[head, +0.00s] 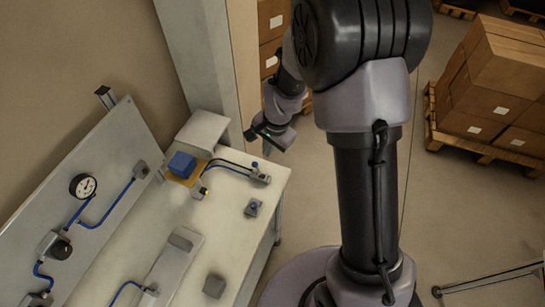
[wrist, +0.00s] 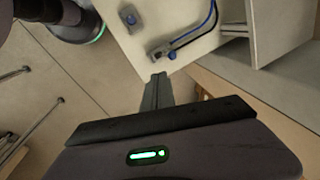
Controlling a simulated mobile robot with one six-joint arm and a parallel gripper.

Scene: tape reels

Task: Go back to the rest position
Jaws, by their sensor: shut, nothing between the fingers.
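My gripper (head: 267,147) hangs just beyond the right edge of the workbench (head: 215,235) in the head view, above the floor side. In the wrist view my gripper (wrist: 161,78) shows its two fingers together, shut with nothing between them. The fingertips point toward the bench corner, which is seen past them. My arm rises in front of the bench and hides part of the floor behind it.
A panel with a gauge (head: 83,186) leans along the left. Cartons (head: 490,90) on a pallet stand right. Open floor (head: 440,210) lies between.

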